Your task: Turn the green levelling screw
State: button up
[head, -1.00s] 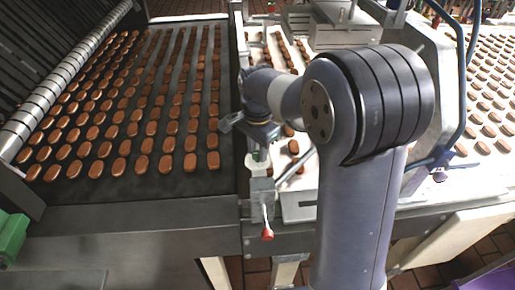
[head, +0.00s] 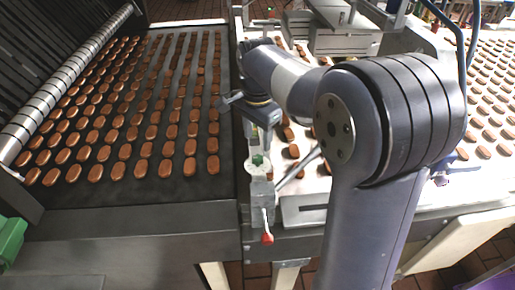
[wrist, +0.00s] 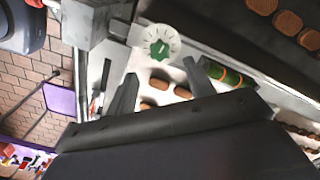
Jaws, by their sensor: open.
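A green knob (wrist: 160,48) sits on a round white dial with marks, just beyond my fingertips in the wrist view. It shows small in the head view (head: 257,160), on the rail between the two belts. A green cylinder with an orange band (wrist: 228,75) lies beside my right finger in the wrist view, partly hidden by it. I cannot tell for sure which of the two is the levelling screw. My gripper (wrist: 160,68) is open and empty, with its fingers apart and short of the dial. In the head view its fingertips are hard to make out.
A dark belt (head: 60,205) with rows of brown biscuits lies left of the rail. A pale belt with biscuits (head: 293,152) lies to the right. A red-tipped lever (head: 267,238) hangs at the rail's front end. Metal housings (head: 340,38) stand behind my arm.

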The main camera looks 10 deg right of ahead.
aim_at(258, 157)
jog(key=shift+r, duration=2.2)
jog(key=shift+f, duration=0.15)
notch_tip(258, 157, down, 11)
jog(key=shift+r+p, duration=0.1)
jog(key=shift+p, duration=0.25)
jog(key=shift+r, duration=0.1)
